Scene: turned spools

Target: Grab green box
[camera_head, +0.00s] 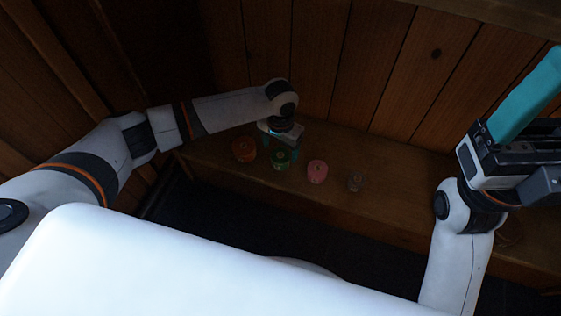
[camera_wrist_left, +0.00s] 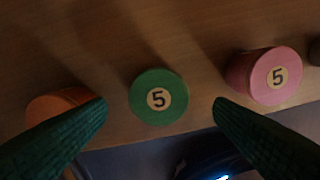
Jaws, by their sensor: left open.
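A round green spool (camera_head: 281,158) stands on the wooden ledge; no green box shape shows. In the left wrist view the green spool (camera_wrist_left: 150,112) shows its top, with a pale disc marked 5. My left gripper (camera_head: 283,146) is above the green spool. Its two dark teal fingers are spread wide in the left wrist view, with the spool centred between them and clear of both. My right gripper (camera_head: 527,98) is raised at the far right, with a teal finger pointing up; its opening is unclear.
An orange spool (camera_head: 244,149) stands left of the green one, with a pink spool (camera_head: 317,171) and a small greyish spool (camera_head: 355,181) to the right. The wooden ledge (camera_head: 400,207) has bare room farther right. A plank wall (camera_head: 345,70) rises close behind.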

